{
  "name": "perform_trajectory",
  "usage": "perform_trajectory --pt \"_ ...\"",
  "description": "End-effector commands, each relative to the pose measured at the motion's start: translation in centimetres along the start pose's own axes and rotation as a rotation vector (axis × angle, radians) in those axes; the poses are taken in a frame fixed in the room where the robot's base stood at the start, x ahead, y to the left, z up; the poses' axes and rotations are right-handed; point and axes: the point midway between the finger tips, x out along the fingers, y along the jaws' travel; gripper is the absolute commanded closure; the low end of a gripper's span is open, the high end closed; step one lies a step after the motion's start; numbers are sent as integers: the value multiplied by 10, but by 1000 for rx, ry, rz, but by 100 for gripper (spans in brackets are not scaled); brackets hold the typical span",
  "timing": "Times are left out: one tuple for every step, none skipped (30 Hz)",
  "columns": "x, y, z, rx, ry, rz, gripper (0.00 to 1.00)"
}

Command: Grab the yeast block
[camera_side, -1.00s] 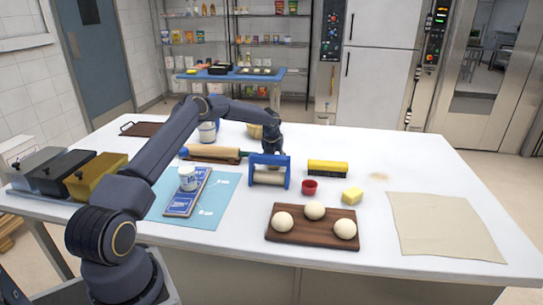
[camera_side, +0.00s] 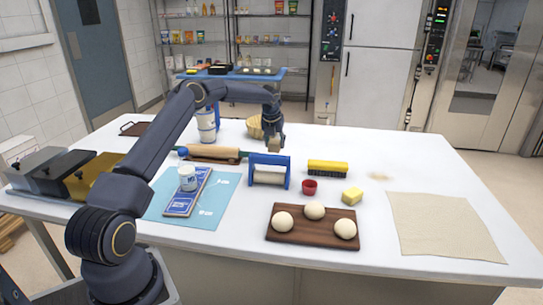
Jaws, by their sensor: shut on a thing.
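My gripper (camera_side: 274,141) is above the white table, behind the blue-framed roller, with its fingers pointing down. It is shut on a small beige block (camera_side: 274,147), which looks like the yeast block. The block is partly hidden by the fingers and appears held above the table top.
The blue-framed roller (camera_side: 269,172) stands just in front of my gripper. A wicker basket (camera_side: 254,128) is behind it and a rolling pin (camera_side: 214,153) to its left. A yellow brush (camera_side: 327,167), red cup (camera_side: 309,188) and yellow block (camera_side: 352,195) lie to the right.

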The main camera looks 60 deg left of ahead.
Motion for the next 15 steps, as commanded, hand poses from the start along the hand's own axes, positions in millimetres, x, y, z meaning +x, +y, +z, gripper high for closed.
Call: perform_trajectory --pt "-8 0 4 1 -3 0 90" --pt "-12 0 6 1 -3 0 90" --pt "-16 0 7 0 -2 0 90" --pt "-19 0 8 0 -2 0 90" --pt "-21 0 9 0 -2 0 90" --pt "-23 0 10 1 -1 0 90" --pt "-24 0 10 1 -1 0 90" --pt "-25 0 10 1 -1 0 90" --pt "-25 0 10 1 0 0 90" --pt "-25 0 10 1 0 0 90" --pt "-25 0 10 1 0 0 90" --pt "-25 0 10 1 0 0 90" --pt "-25 0 10 1 0 0 90" --pt "-25 0 10 1 0 0 90" --pt "-25 0 10 1 0 0 90"
